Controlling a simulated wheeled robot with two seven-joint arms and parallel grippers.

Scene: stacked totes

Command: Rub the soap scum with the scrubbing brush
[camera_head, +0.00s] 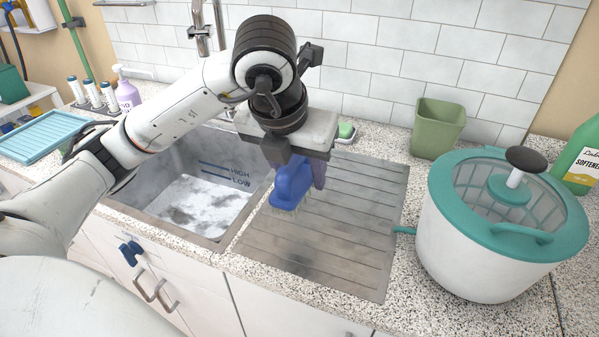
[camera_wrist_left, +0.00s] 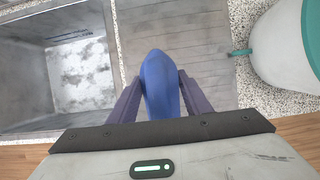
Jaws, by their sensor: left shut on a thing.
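My left gripper (camera_head: 296,180) is shut on a blue scrubbing brush (camera_head: 288,190) above the ribbed drainboard (camera_head: 330,250). The brush's bristles point down toward the drainboard; I cannot tell whether they touch it. In the left wrist view the brush (camera_wrist_left: 158,85) sits between the two gripper fingers (camera_wrist_left: 158,92). Whitish and grey patches that look like soap scum (camera_head: 205,205) cover the sink floor to the left of the brush. Faint grey smudges also show on the drainboard. My right gripper is not in view.
The sink (camera_head: 165,160) with HIGH and LOW marks lies left of the drainboard. A white and teal spinner tub (camera_head: 470,240) stands at right. A green bin (camera_head: 437,130), a faucet (camera_head: 200,25) and a purple bottle (camera_head: 126,92) stand along the back. The front drainboard is clear.

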